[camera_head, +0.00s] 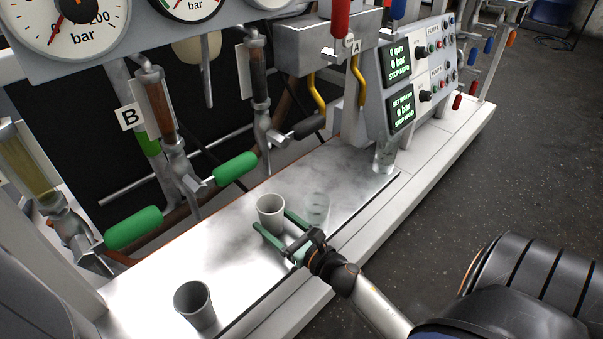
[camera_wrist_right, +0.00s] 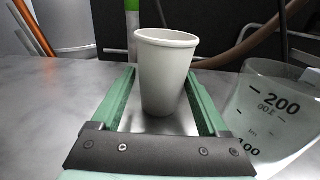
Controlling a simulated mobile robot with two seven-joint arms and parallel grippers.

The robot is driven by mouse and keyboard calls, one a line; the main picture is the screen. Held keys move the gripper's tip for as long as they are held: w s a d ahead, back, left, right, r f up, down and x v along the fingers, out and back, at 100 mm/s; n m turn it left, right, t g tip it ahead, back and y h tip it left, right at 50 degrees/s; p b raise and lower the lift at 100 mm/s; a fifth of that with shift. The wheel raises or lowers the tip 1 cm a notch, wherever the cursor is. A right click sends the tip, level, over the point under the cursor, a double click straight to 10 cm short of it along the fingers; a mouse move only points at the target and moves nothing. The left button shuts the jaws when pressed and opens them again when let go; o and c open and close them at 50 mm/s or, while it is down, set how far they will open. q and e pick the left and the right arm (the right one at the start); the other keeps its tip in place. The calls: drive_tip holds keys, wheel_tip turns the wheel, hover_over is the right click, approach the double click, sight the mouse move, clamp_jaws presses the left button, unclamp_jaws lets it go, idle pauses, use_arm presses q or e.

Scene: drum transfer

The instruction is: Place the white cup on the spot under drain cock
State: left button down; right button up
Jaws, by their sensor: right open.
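A white cup (camera_head: 271,215) stands upright on the metal bench top, and it shows large in the right wrist view (camera_wrist_right: 163,78). My right gripper (camera_head: 270,222) is open, with its green fingers on either side of this cup. In the wrist view the fingers (camera_wrist_right: 160,95) flank the cup, with small gaps visible. Drain cocks with green handles (camera_head: 236,168) hang above the back of the bench. My left gripper is not in view.
A clear graduated beaker (camera_head: 317,208) stands just right of the cup; it is close to my right finger in the wrist view (camera_wrist_right: 268,115). Another clear vessel (camera_head: 384,156) stands by the control panel (camera_head: 418,75). Another green handle (camera_head: 133,228) juts out at left. Bare bench (camera_head: 150,290) lies between the cups.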

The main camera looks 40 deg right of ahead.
drive_tip(key=s, duration=0.3)
drive_tip(key=s+b, duration=0.1)
drive_tip(key=s, duration=0.2)
drive_tip(key=s+d, duration=0.1)
drive_tip(key=s, duration=0.2)
drive_tip(key=shift+s+b, duration=0.3)
drive_tip(key=shift+b, duration=0.05)
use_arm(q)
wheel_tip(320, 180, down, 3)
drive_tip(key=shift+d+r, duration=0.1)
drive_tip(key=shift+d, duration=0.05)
use_arm(e)
drive_tip(key=s+a+r+m+t+y, duration=0.2)
drive_tip(key=a+r+m+y, duration=0.4)
drive_tip(key=a+r+m, duration=0.3)
drive_tip(key=s+a+r+m+t+y, duration=0.1)
drive_tip(key=s+a+r+m+y, duration=0.3)
drive_tip(key=r+m, duration=1.1)
drive_tip(key=a+r+y, duration=0.3)
drive_tip(key=a+r, duration=0.1)
drive_tip(key=a, duration=0.2)
drive_tip(key=shift+s+r+m+t+y, duration=0.2)
drive_tip(key=shift+m+t+y, duration=0.1)
drive_tip(key=shift+m+t, duration=0.1)
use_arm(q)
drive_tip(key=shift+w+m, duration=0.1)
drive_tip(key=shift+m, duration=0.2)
